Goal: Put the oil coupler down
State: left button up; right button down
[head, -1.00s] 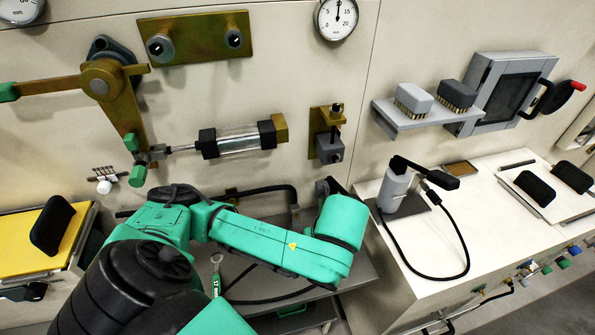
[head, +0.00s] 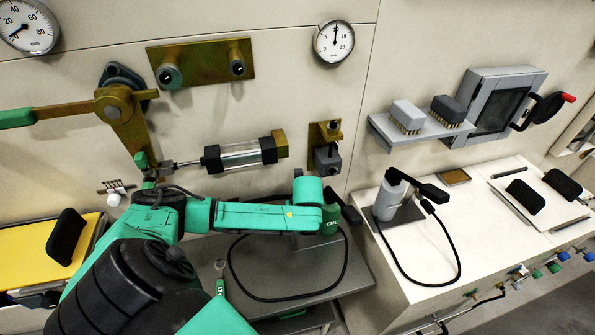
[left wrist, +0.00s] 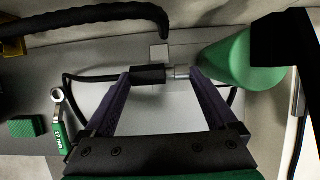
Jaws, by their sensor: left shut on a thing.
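The oil coupler (left wrist: 150,74) shows in the left wrist view as a black sleeve with a silver neck, with a black hose leading off to the left. My left gripper (left wrist: 161,74) is shut on it, its dark fingers at either side. A large green rounded body (left wrist: 240,66) is at the right finger, against the silver neck; I cannot tell whether it belongs to the coupler. In the head view my wrist hides most of the hold, over the grey bench (head: 275,262). The hose (head: 347,265) loops on that bench. My right gripper is out of view.
A white counter (head: 440,235) at right bears a grey device (head: 390,199) with a black cable. A cylinder (head: 240,155) and a brass-backed fitting (head: 325,147) are on the wall above my arm.

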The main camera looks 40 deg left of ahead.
pick_arm(q)
jog(key=shift+w+a+f, duration=0.1)
jog(key=shift+a, duration=0.1)
jog(key=shift+f, duration=0.1)
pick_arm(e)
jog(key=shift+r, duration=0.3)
pick_arm(q)
jog(key=shift+f, duration=0.25)
jog(key=shift+f, duration=0.25)
jog(key=o, duration=1.1)
jog(key=shift+c, duration=0.2)
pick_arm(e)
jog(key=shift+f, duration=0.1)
pick_arm(q)
jog(key=b+v, duration=0.1)
jog(key=v, duration=1.2)
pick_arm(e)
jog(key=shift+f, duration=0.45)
